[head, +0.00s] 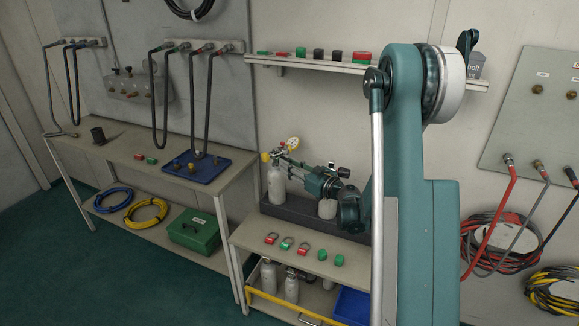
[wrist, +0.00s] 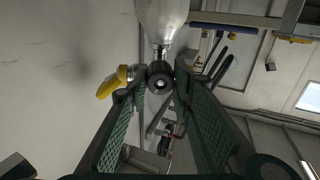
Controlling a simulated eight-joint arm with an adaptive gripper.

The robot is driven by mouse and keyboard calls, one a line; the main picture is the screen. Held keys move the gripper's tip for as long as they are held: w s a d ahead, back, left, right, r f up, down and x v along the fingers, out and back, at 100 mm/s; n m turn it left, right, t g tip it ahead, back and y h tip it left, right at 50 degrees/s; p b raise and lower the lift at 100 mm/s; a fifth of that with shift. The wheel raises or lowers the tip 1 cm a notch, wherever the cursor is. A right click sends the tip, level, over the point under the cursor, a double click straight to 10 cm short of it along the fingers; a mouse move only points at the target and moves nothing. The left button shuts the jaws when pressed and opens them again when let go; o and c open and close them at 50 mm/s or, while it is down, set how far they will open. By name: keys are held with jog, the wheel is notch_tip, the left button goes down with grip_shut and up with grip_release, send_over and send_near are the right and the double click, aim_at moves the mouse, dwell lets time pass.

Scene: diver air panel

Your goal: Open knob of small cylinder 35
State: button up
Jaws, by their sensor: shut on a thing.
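A pale grey small cylinder (head: 277,186) stands upright on the dark rack of the right bench; no number is readable on it. In the wrist view, the cylinder (wrist: 163,20) shows at the top, and a round black knob (wrist: 160,79) sits between the fingertips of my gripper (wrist: 160,86). The fingers are closed on the knob's sides. The knob's turn position cannot be told.
A second pale cylinder (head: 327,209) stands on the dark rack (head: 300,213), below my arm. A shelf (head: 310,64) with several small items runs above. My arm hides the rack's right end.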

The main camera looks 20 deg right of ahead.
jog(key=shift+n+b, duration=0.45)
jog(key=shift+n, duration=1.95)
jog(key=o, duration=0.9)
jog(key=shift+v, duration=6)
jog(key=shift+r, duration=0.1)
